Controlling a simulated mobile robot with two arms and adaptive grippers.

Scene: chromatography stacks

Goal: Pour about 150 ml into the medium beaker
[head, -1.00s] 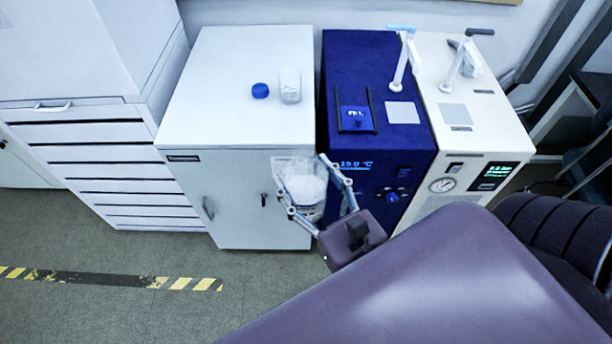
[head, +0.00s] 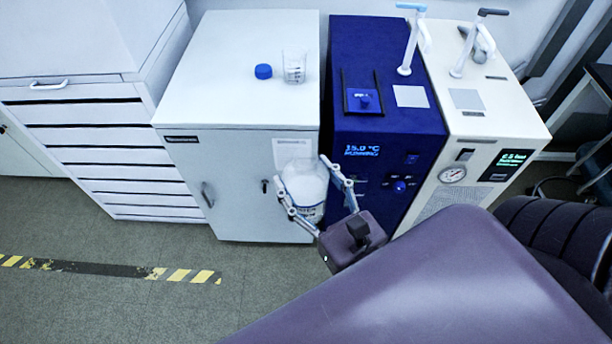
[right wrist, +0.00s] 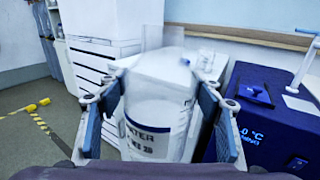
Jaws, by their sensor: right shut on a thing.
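The beaker (head: 294,66) is clear and empty-looking, with dark markings. It stands upright on the top of the white cabinet (head: 225,60), toward the right edge. My right gripper (head: 302,172) is shut on a clear bottle (head: 304,188) in front of the cabinet door, below the cabinet top and apart from the beaker. In the right wrist view the bottle (right wrist: 158,115) stands between the two fingers, with a label ending in "ATER". The bottle looks close to upright. Its liquid level is unclear. My left gripper is not in view.
A blue screw cap (head: 263,71) lies on the cabinet top, left of the beaker. A dark blue unit (head: 385,125) and a cream unit (head: 500,125), each with a spout on top, stand close on the right. A drawer cabinet (head: 120,150) is on the left.

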